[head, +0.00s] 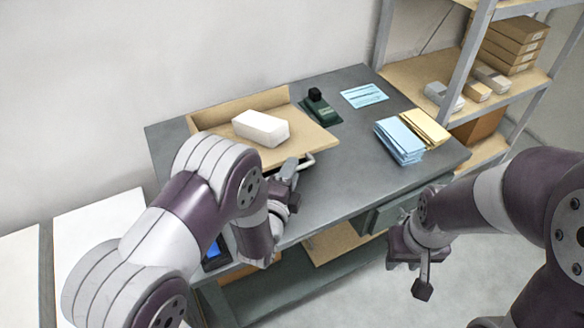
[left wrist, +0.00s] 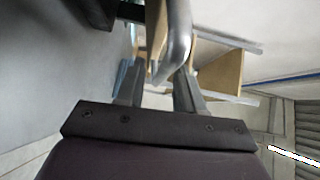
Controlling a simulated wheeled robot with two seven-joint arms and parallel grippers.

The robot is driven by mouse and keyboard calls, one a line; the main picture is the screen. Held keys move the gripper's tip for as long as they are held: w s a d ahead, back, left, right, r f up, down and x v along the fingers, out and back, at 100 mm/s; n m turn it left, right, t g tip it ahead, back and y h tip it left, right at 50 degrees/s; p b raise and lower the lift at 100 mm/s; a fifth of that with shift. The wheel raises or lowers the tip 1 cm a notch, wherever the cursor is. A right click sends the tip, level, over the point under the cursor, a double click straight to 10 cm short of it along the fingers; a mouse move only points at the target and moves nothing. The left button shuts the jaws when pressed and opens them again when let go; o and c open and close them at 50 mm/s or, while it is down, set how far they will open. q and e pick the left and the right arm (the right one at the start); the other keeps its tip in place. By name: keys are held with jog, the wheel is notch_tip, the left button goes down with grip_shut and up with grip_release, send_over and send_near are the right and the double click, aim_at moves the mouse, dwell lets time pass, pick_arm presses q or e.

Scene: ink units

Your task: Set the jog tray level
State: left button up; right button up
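The jog tray (head: 303,134) is a tan wooden tray with raised edges at its back and left. A white block of paper (head: 261,127) lies on it. From this view I cannot tell whether the tray is tilted. A grey metal handle (head: 304,164) sticks out at its front right and also shows in the left wrist view (left wrist: 178,35). My left gripper (head: 293,182) is at this handle. In the left wrist view its fingers (left wrist: 158,90) stand apart, with the handle's bar between them. My right gripper (head: 408,262) hangs low in front of the bench; its fingers are unclear.
The grey bench (head: 352,182) holds a dark green stamp-like device (head: 320,106), a blue sheet (head: 364,95), blue envelopes (head: 399,140) and tan envelopes (head: 426,127). A shelf with boxes (head: 515,40) stands at the right. A blue-screened device (head: 215,252) sits at the front left.

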pick_arm(q)
jog(key=shift+w+d, duration=0.15)
jog(key=shift+w, duration=0.55)
grip_shut()
jog(key=shift+m+t, duration=0.6)
jog(key=f+b, duration=0.1)
jog(key=b, duration=0.1)
jog(key=f+b, duration=0.2)
jog(key=s+f+b, duration=0.1)
jog(key=f+b, duration=0.1)
jog(key=shift+d, duration=0.25)
grip_release()
jog(key=shift+w, duration=0.1)
